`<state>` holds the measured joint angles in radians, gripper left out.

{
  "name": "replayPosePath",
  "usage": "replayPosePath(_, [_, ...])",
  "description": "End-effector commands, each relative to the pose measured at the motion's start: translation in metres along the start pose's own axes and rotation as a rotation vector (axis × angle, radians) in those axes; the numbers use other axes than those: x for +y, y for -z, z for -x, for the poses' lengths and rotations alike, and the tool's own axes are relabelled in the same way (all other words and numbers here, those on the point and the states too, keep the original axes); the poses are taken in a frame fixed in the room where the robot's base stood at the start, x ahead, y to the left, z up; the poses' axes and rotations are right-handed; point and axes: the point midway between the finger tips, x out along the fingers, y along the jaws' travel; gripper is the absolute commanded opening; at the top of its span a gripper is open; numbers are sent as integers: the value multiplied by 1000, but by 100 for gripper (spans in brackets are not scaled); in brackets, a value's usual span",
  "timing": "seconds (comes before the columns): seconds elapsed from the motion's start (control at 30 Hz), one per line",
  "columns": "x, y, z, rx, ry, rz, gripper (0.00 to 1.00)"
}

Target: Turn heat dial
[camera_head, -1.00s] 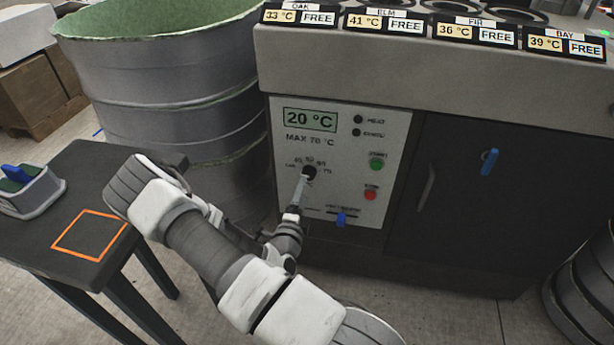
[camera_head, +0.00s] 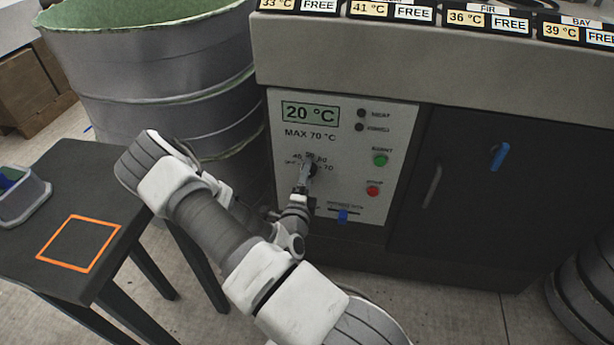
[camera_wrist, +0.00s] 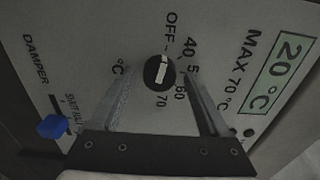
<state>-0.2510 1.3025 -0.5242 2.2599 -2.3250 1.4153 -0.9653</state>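The heat dial (camera_wrist: 159,72) is a small round black knob with a white pointer bar on the pale control panel (camera_wrist: 85,35). In the wrist view its bar lies roughly along the line between the OFF and 70 marks; which end is the pointer is unclear. My gripper (camera_wrist: 160,75) is open, one finger on each side of the dial, with gaps visible between the fingers and the knob. In the head view my gripper (camera_head: 307,168) is at the panel and covers part of the dial (camera_head: 312,170). The display (camera_head: 310,116) reads 20 °C, above "MAX 70 °C".
Green (camera_head: 380,160) and red (camera_head: 373,191) buttons sit right of the dial. A blue damper slider (camera_head: 343,215) is below it. A dark cabinet door (camera_head: 470,200) is to the right. A large drum (camera_head: 165,90) and a dark table (camera_head: 125,215) stand left.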

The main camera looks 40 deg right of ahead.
Motion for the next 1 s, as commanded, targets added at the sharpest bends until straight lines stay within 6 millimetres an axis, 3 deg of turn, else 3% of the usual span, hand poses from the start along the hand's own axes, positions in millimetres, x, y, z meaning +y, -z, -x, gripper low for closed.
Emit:
replayPosePath(0.07, [0,0,0,0,0,0,63])
replayPosePath(0.4, [0,0,0,0,0,0,1])
replayPosePath(0.73, [-2,0,0,0,0,-37,0])
replayPosePath(1.0, [-4,0,0,-2,-1,-198,0])
